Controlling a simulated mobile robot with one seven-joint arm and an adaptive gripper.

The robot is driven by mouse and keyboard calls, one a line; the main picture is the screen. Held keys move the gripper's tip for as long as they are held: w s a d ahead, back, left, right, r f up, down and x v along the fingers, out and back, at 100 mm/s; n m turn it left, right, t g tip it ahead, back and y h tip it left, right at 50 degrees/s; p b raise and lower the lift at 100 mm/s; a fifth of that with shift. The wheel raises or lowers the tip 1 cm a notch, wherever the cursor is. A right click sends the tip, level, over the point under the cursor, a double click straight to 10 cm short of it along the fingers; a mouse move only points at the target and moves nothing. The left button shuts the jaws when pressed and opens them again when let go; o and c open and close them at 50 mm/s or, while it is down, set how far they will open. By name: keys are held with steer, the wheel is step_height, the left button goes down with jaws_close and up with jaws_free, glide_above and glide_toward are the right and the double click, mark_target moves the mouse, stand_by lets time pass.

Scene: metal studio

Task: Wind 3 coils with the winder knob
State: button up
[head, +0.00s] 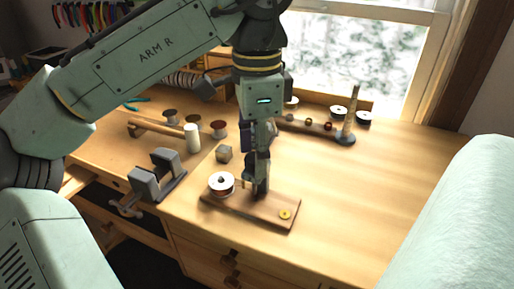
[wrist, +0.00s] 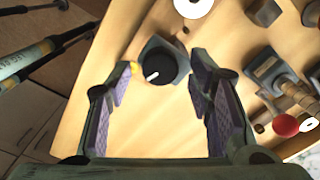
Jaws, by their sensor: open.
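The winder's wooden base (head: 245,206) lies on the workbench, with a white-flanged spool (head: 221,183) of dark reddish wire at its left end and a yellow disc (head: 285,214) at its right end. In the wrist view, the black winder knob (wrist: 157,66) with a white pointer mark sits on a grey block. My gripper (head: 258,190) points down over the middle of the base and hides the knob in the head view. In the wrist view my gripper (wrist: 158,78) is open, with its purple pads apart on either side of the knob. Finger contact cannot be told.
A grey vise (head: 157,175) is at the bench's front left edge. A metal cube (head: 224,154) and a white cylinder (head: 192,138) stand behind the winder. A ring post (head: 350,118) and spools are near the window. The bench's right side is clear.

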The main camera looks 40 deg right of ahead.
steer(key=shift+c, duration=0.4)
jaws_close()
steer(key=shift+r+m+p, duration=0.1)
steer(key=shift+m+p, duration=0.2)
